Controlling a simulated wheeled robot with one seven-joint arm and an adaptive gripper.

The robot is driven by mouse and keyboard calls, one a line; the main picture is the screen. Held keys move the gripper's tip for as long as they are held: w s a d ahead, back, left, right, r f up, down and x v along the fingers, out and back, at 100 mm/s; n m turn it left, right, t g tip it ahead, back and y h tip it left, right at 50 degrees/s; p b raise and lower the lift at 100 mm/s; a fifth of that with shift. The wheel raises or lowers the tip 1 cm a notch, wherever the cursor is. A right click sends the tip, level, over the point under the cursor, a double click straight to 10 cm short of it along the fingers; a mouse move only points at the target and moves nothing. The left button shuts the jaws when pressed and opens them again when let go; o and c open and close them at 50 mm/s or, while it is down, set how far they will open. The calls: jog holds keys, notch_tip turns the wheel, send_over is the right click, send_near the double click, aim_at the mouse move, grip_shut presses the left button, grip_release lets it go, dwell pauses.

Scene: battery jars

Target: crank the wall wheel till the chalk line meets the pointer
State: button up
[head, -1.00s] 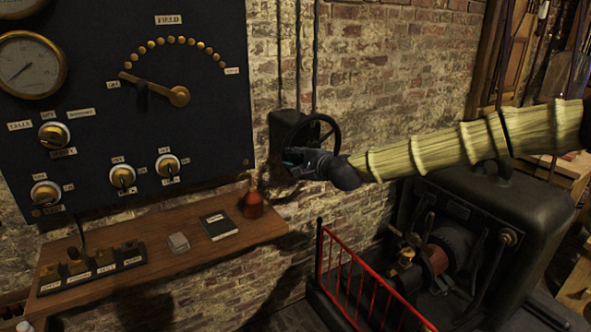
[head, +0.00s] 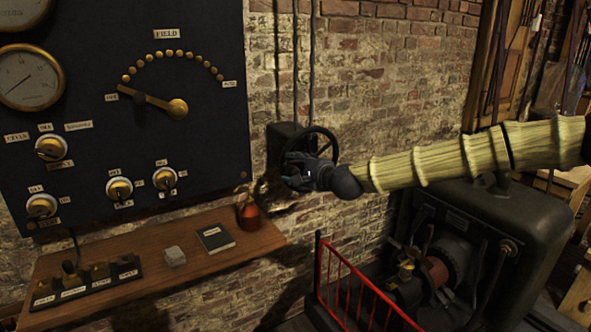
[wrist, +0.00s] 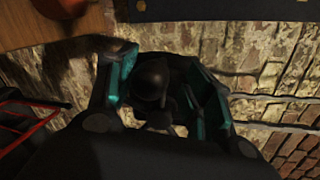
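The wall wheel (head: 332,136), a dark spoked handwheel, stands out from a dark box on the brick wall in the head view. My gripper (head: 289,168) is at its lower left rim. In the wrist view, the teal-padded fingers of my gripper (wrist: 165,85) stand apart on either side of a dark rounded knob (wrist: 150,78). A gap shows between the knob and the right finger; contact at the left finger is unclear. My gripper covers part of the wheel. I cannot make out the chalk line or the pointer in either view.
A black gauge panel (head: 200,130) hangs left of the wheel. A red railing (head: 345,280) and a dark machine (head: 490,225) stand below my arm.

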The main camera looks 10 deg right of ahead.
jog(key=shift+a, duration=0.2)
jog(key=v, duration=1.2)
jog(key=shift+d, duration=0.15)
jog(key=shift+c, duration=0.2)
